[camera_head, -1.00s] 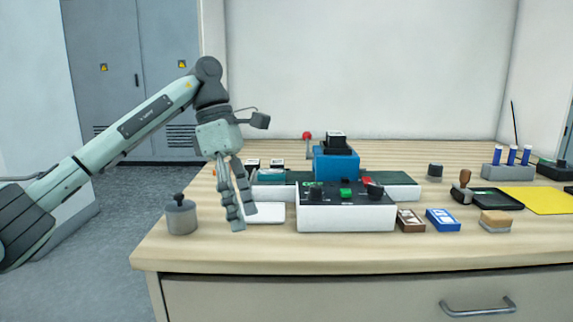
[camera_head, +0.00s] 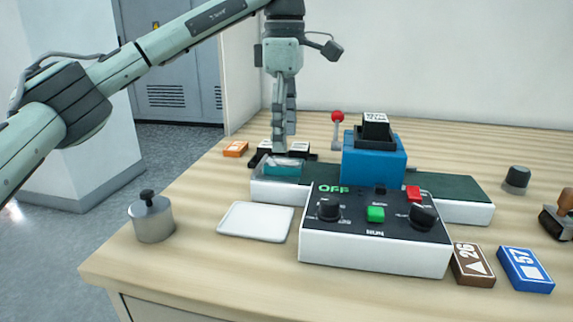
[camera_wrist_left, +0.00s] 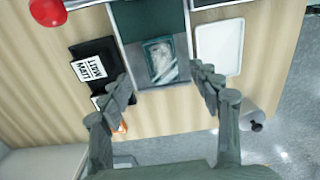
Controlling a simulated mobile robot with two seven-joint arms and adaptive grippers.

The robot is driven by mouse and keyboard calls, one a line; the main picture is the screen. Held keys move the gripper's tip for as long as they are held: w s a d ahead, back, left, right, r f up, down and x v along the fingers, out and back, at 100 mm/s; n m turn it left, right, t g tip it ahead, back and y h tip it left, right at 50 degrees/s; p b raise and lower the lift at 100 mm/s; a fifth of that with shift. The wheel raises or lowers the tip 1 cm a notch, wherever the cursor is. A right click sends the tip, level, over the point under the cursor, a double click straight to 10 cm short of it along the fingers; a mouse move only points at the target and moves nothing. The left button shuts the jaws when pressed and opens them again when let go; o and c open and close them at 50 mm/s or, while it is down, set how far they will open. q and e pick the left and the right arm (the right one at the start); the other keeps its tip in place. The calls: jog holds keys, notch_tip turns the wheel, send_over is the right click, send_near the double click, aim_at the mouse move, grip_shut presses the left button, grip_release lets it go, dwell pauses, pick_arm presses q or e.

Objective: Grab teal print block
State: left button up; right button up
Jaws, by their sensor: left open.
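The teal print block (camera_head: 282,168) lies on the left end of the laminator's belt, with a pale, shiny top. In the left wrist view the same block (camera_wrist_left: 160,62) lies on the grey end plate, ahead of and between the fingertips. My left gripper (camera_head: 284,143) points down above and just behind the block. It is open, with fingers (camera_wrist_left: 163,88) apart and nothing between them. From the head the fingers overlap each other. My right gripper is in no view.
The blue laminator housing (camera_head: 374,163) and red-knobbed lever (camera_head: 337,117) stand right of the block. A white tray (camera_head: 256,221) and control box (camera_head: 375,250) lie in front. Dark labelled stock (camera_wrist_left: 92,66) and an orange block (camera_head: 235,149) sit near the gripper. A metal weight (camera_head: 151,219) stands front left.

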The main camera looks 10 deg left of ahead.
aim_at(284, 162)
pick_arm(q)
notch_tip(284, 162, down, 5)
jog(key=shift+s+r, duration=0.1)
jog(key=c, duration=1.2)
